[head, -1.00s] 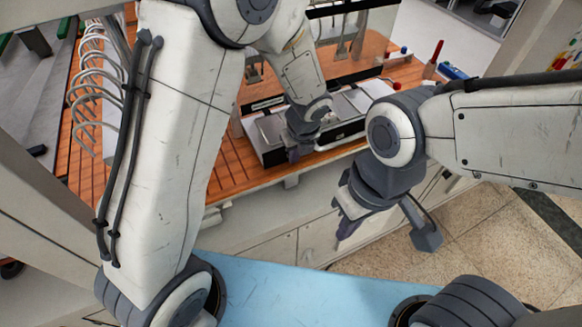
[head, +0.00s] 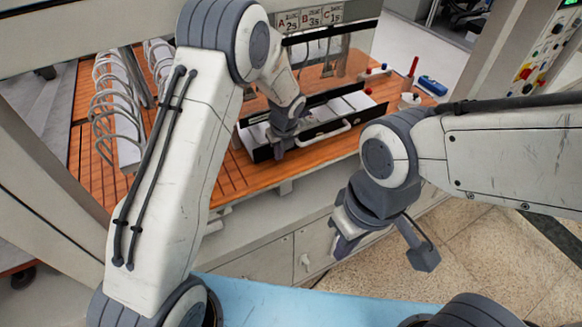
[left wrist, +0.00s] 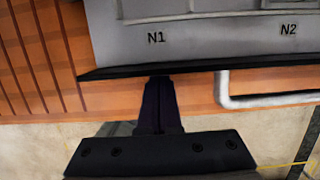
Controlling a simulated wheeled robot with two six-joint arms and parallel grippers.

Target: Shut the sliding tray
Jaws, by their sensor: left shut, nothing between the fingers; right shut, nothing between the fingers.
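The sliding tray (head: 357,116) is a grey-white tray with a black front panel and a pale bar handle (head: 325,134), standing on the wooden slatted bench under the gantry. In the left wrist view the grey tray (left wrist: 205,35) carries the marks N1 and N2, and its handle (left wrist: 265,101) is to the right of my fingers. My left gripper (head: 279,152) is shut and empty at the left part of the front panel. In the left wrist view its fingertips (left wrist: 158,82) meet the panel's edge; contact is unclear. My right gripper (head: 341,244) is shut and empty, in front of the cabinet.
The wooden bench (head: 235,175) has white coiled hoses (head: 117,120) at left. A red-handled tool (head: 412,67) and a blue item (head: 432,85) are at right. A clear panel with signs A, B and C stands behind the tray. Tiled floor (head: 480,245) is open at right.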

